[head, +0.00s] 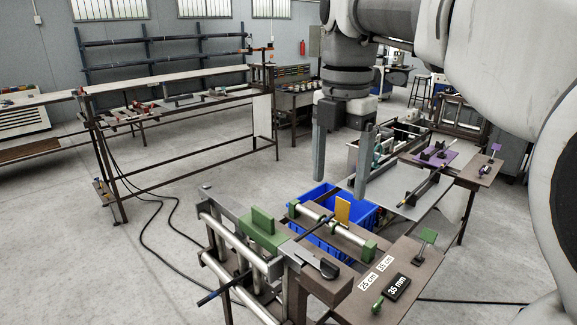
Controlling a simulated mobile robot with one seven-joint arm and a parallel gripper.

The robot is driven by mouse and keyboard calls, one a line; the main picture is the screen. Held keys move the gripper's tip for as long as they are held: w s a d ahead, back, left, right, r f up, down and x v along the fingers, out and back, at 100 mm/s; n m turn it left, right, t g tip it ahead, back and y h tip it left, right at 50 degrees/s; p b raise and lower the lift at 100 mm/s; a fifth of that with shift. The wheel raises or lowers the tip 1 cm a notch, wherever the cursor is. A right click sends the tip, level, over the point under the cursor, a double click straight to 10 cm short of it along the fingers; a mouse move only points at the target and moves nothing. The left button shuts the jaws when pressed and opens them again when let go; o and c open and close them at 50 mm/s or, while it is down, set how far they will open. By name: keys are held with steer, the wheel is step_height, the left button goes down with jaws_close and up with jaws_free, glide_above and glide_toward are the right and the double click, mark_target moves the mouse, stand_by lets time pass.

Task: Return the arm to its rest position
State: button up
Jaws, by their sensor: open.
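My gripper (341,165) hangs down from my arm in the upper middle of the head view. Its two long grey fingers are spread apart, with nothing between them. It is above and behind the near workbench, over the area of the blue bin (322,212). The gripper appears apart from all of these. My arm fills the upper right of the view.
A purple fixture (435,156) stands on the bench at the right. A long rack table (180,85) is at the back left. Grey floor is open at the left, with black cables (150,225).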

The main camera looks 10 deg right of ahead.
steer(key=s+d+f+m+t, duration=0.1)
steer(key=s+f+m, duration=0.5)
steer(key=m, duration=0.7)
steer(key=s+d+f+m+t, duration=0.1)
steer(key=s+f+m+t, duration=0.3)
steer(key=m, duration=0.9)
steer(key=shift+s+f+t, duration=0.3)
steer(key=shift+s+f, duration=1.2)
steer(key=shift+s, duration=0.25)
